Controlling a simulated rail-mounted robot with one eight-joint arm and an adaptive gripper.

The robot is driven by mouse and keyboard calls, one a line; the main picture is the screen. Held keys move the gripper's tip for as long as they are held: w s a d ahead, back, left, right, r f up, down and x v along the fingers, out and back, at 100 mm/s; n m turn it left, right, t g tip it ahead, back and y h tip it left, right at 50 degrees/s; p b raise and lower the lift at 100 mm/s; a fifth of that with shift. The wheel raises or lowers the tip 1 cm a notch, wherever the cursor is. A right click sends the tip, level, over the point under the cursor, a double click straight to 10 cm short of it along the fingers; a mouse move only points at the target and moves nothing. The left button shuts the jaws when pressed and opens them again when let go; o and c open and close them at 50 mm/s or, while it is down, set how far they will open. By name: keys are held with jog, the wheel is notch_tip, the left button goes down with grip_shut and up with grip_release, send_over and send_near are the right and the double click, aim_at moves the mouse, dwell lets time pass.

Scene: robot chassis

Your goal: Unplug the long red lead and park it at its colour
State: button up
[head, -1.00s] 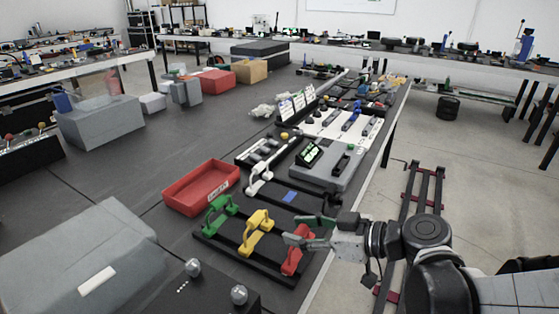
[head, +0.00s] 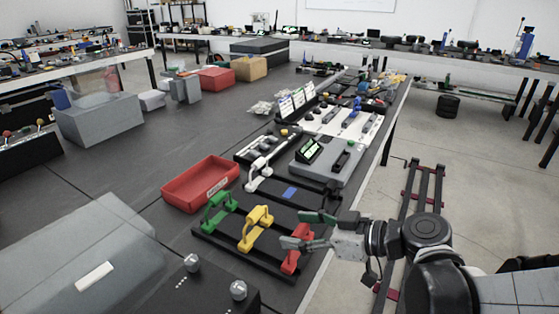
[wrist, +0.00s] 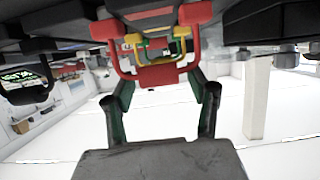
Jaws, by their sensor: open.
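The red lead (head: 297,248) is a stiff handle-like loop at the right end of a black rack (head: 237,246). It also shows in the wrist view (wrist: 150,77), with yellow and green loops behind it. A yellow lead (head: 256,228) and a green lead (head: 218,212) stand beside it on the rack. My gripper (head: 305,230) is open at the red lead, with its fingers (wrist: 160,100) apart on either side of the loop in the wrist view. I cannot tell whether they touch it. Part of the red lead is hidden behind a finger in the head view.
A red tray (head: 201,184) lies behind the rack on the left. A grey panel with a small screen (head: 310,151) stands farther back. A black box with silver knobs (head: 238,290) is in front. The table edge runs along the right.

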jog(key=v, duration=0.7)
jog(key=shift+s+d, duration=0.1)
jog(key=shift+d, duration=0.05)
dwell(0.4)
jog(key=s+d+r+m+h+p, duration=0.4)
jog(key=d+r+m+h+p, duration=0.3)
jog(key=r+m+h+p, duration=0.2)
jog(key=m+h+p, duration=0.1)
jog(key=m+h, duration=0.1)
jog(key=shift+r+h, duration=0.2)
jog(key=shift+h, duration=0.2)
